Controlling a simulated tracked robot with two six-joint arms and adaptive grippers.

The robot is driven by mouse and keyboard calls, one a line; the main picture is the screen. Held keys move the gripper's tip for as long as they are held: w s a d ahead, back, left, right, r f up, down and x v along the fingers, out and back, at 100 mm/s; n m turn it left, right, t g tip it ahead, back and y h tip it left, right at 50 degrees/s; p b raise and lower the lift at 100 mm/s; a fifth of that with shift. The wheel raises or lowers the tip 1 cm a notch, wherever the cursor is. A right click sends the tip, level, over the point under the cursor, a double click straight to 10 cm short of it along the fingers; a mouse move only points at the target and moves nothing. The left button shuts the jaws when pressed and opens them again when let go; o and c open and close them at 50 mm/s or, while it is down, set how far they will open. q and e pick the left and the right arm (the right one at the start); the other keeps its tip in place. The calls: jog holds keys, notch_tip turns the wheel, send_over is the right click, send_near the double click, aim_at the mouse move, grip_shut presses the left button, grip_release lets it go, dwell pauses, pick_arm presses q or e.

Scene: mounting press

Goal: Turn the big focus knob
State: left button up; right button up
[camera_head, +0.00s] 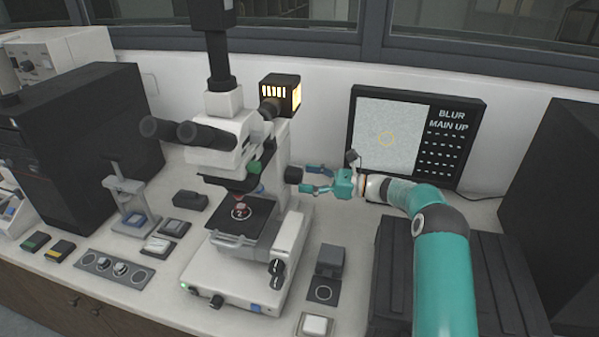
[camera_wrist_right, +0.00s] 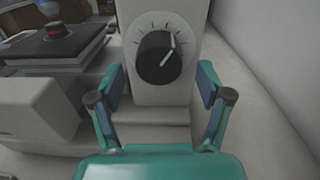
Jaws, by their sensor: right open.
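The big focus knob (camera_head: 294,174) is a dark round knob on the right side of the white microscope (camera_head: 235,255). In the right wrist view the knob (camera_wrist_right: 158,58) faces me, with a white pointer line tilted toward the upper right and tick marks around it. My right gripper (camera_head: 312,178) is open, with its fingers pointing left at the knob. In the wrist view its teal fingers (camera_wrist_right: 161,78) stand apart on either side, and the knob shows ahead between them. No contact is visible. My left gripper is not in view.
A monitor (camera_head: 415,135) behind my right arm reads "BLUR MAIN UP". Two smaller dark knobs (camera_head: 276,275) sit low on the microscope's side. A small grey block (camera_head: 329,262) stands on the bench right of the base. A black case (camera_head: 480,280) lies under my arm.

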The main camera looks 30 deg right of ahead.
jog(key=shift+x, duration=1.4)
jog(key=shift+c, duration=0.4)
jog(key=c, duration=1.1)
